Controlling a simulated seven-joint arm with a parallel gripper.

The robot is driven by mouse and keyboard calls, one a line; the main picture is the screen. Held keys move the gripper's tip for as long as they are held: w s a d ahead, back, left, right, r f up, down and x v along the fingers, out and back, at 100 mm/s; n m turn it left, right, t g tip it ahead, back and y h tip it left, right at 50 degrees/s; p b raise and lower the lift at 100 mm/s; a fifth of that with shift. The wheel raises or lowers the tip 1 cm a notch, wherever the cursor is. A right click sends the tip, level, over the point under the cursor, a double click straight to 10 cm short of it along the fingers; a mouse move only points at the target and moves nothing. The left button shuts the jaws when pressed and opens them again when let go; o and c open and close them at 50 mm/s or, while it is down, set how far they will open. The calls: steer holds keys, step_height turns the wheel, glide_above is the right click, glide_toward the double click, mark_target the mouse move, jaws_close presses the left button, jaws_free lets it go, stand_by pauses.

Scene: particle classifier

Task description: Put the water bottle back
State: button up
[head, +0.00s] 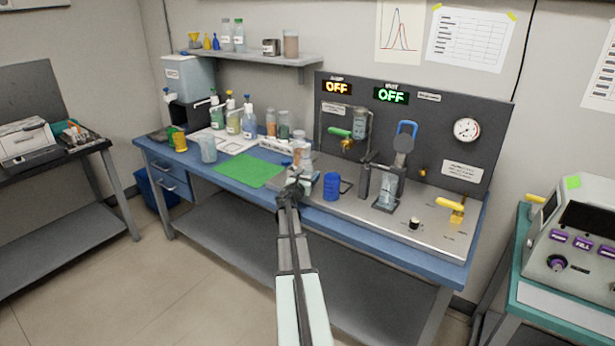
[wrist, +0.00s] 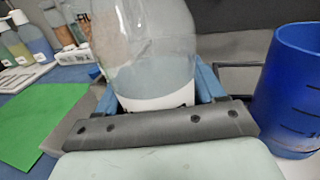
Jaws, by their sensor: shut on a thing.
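The water bottle (wrist: 150,45) is clear with a white band near its lower end. It fills the top middle of the wrist view, where its top is cut off. My gripper (wrist: 158,92) is shut on it, with a blue finger on each side. In the head view the bottle (head: 303,157) stands upright at my gripper (head: 298,180), near the bench's front edge. Whether its base touches the surface below is hidden. Several squeeze bottles (head: 233,120) stand in a row at the back left of the bench.
A blue cup (head: 331,187) stands close on the right. A green mat (head: 248,171) lies on the left, with a clear beaker (head: 208,149) beyond it. A panel (head: 430,135) with a gauge and valves rises behind. A wall shelf (head: 255,57) hangs above the squeeze bottles.

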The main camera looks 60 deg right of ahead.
steer(key=o, duration=1.3)
steer(key=shift+r, duration=0.2)
steer(key=v, duration=1.2)
